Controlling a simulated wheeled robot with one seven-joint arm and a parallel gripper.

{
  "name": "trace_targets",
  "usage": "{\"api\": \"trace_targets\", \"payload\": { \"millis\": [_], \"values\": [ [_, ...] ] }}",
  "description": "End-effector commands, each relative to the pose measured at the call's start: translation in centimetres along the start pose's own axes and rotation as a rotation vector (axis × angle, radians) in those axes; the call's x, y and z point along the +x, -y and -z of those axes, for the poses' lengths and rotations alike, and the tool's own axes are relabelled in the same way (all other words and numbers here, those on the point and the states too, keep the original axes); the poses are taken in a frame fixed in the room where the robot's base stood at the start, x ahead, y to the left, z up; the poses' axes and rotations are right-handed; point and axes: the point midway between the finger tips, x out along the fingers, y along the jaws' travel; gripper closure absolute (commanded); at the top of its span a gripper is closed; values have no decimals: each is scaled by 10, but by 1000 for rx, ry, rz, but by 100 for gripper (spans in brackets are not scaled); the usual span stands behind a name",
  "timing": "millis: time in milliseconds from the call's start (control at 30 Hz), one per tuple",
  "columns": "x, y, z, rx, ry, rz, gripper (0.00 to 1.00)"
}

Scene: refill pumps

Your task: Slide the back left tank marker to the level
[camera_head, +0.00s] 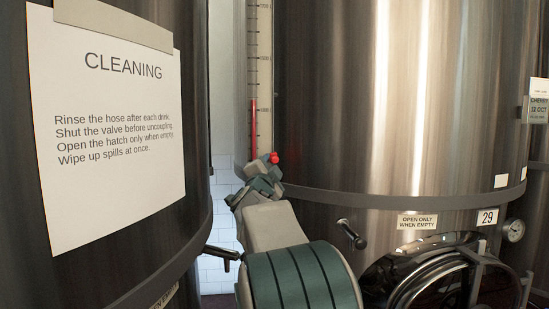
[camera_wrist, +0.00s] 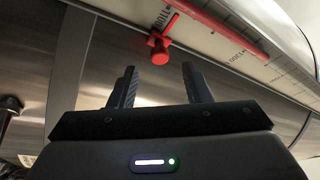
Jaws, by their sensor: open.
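The tank marker is a small red knob (camera_head: 274,158) low on the level gauge of the large steel tank. In the wrist view the red marker (camera_wrist: 159,52) sticks out from the gauge strip on a thin pointer. The gauge scale (camera_head: 265,50) holds a red column (camera_head: 253,125), whose top is well above the marker. My gripper (camera_head: 268,172) is just below the marker. In the wrist view my gripper (camera_wrist: 158,68) is open and empty. The knob lies between the two fingertips in the picture, at or just beyond them; contact cannot be told.
A nearer tank with a cleaning sign (camera_head: 110,125) fills the left side. The large tank carries a plate numbered 29 (camera_head: 487,217), a dial (camera_head: 514,230) and a black handle (camera_head: 351,234). Another black handle (camera_head: 222,254) juts out left of my arm. A narrow gap separates the tanks.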

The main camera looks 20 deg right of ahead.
Motion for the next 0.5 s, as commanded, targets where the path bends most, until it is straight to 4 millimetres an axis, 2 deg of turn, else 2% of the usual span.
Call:
{"api": "trace_targets", "payload": {
  "millis": [33,200,500],
  "values": [
    [11,2,1,-2,-1,-1,56],
    [38,1,0,-2,0,-1,56],
    [62,0,0,0,1,-1,56]
  ]
}}
